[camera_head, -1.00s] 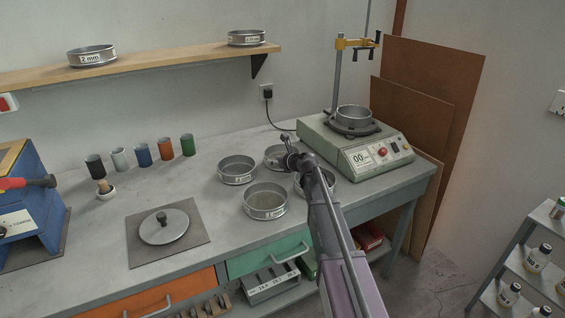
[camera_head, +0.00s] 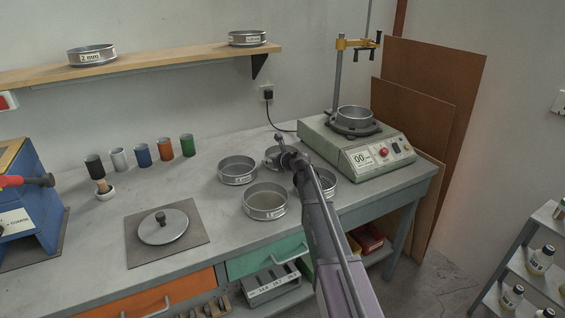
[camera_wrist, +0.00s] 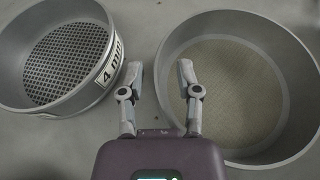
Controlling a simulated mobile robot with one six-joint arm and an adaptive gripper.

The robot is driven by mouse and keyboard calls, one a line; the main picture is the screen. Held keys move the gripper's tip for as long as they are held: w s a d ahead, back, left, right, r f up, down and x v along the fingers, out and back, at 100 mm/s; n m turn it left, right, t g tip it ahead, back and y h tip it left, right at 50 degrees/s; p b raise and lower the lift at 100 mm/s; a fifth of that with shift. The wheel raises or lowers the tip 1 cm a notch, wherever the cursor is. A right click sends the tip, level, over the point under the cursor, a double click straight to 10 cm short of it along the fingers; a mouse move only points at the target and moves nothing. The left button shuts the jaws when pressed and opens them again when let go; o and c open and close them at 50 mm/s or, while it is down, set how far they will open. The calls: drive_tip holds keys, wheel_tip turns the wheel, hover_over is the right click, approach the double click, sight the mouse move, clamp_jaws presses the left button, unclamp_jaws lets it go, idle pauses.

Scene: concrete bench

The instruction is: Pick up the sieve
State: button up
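My gripper (camera_head: 279,137) is above this group. In the wrist view my gripper (camera_wrist: 160,77) is open and empty. A fine-mesh sieve (camera_wrist: 300,140) is at the right, its near wall between my fingers in the picture. A coarse-mesh sieve marked 4 mm (camera_wrist: 95,92) is at the left. I cannot tell the fingers' height above the rim.
Another sieve sits on the green shaker (camera_head: 355,123); two more, one marked 2 mm (camera_head: 92,58), are on the shelf (camera_head: 150,66). A plate with a lid (camera_head: 164,229) and several coloured cups (camera_head: 143,154) stand left. The bench between is clear.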

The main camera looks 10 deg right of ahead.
clamp_jaws()
drive_tip(key=shift+r, duration=0.15)
wheel_tip(320, 180, up, 10)
drive_tip(key=p, duration=1)
idle(0.8)
